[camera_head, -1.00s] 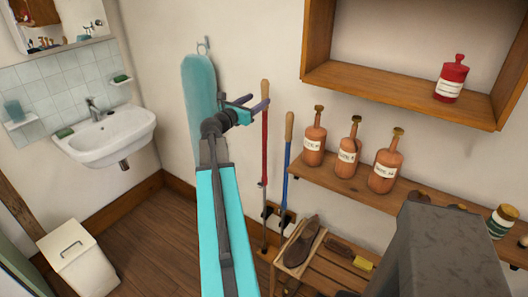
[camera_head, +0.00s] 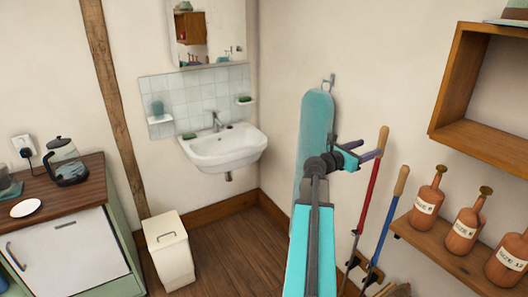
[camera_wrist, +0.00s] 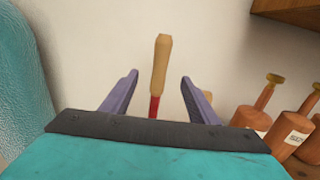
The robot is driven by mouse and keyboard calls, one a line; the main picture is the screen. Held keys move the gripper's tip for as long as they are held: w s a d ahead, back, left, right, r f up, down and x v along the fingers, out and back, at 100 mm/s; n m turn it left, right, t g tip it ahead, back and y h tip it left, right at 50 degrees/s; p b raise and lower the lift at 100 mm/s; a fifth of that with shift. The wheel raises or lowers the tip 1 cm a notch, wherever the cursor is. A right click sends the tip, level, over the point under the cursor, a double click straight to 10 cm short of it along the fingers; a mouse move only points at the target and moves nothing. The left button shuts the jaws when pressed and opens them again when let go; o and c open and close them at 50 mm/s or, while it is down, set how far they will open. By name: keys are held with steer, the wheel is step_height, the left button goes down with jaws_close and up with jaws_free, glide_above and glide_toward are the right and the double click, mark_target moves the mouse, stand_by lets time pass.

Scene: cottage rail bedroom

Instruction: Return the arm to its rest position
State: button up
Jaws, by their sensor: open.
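My turquoise arm (camera_head: 313,225) reaches forward and up in the head view. My gripper (camera_head: 371,149) is at its end, with two purple fingers pointing right, close to the wooden handle of a red stick (camera_head: 371,185). In the wrist view, my gripper (camera_wrist: 160,77) is open, its fingers spread wide. The wooden handle (camera_wrist: 161,62) shows in the gap between them and seems to stand beyond the fingertips. I see nothing gripped.
A turquoise board (camera_head: 316,130) hangs on the wall behind my arm. A blue stick (camera_head: 388,225) and a shelf (camera_head: 435,252) with brown bottles (camera_head: 428,205) are at right. A sink (camera_head: 225,150), white bin (camera_head: 168,252) and counter (camera_head: 75,185) with kettle (camera_head: 66,162) are left.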

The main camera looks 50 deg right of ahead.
steer(key=w+a+f+n+t+y, duration=0.1)
steer(key=w+a+f+n+t, duration=0.2)
steer(key=w+a+f, duration=0.6)
steer(key=w+a+f+n+t, duration=0.2)
steer(key=w+a+f, duration=0.2)
steer(key=w+f, duration=0.55)
steer(key=w+a+f+t+y, duration=0.15)
steer(key=w+a+f, duration=0.25)
steer(key=a+f, duration=0.55)
steer(key=w+a+f+y, duration=0.3)
steer(key=w+a+f, duration=0.1)
steer(key=a+f, duration=0.55)
steer(key=s+a+f+m+g+y, duration=0.1)
steer(key=s+a+f+m+y, duration=0.15)
steer(key=s+a+f, duration=0.6)
steer(key=s+a+f+m+g+y, duration=0.2)
steer(key=s+a+f+y, duration=0.1)
steer(key=a+f, duration=1)
steer(key=s+a+f+m+g+y, duration=0.2)
steer(key=s+a+m+y, duration=0.1)
steer(key=s+a+m, duration=0.4)
steer(key=s+a+f+m+g+y, duration=0.1)
steer(key=s+a+m+g+y, duration=0.1)
steer(key=s+a+m, duration=0.6)
steer(key=shift+s+a+f+g+y, duration=0.35)
steer(key=shift+s+a+y, duration=0.6)
steer(key=shift+a, duration=1.75)
steer(key=shift+s+m+h, duration=0.2)
steer(key=shift+m+h, duration=0.05)
steer(key=shift+c, duration=0.2)
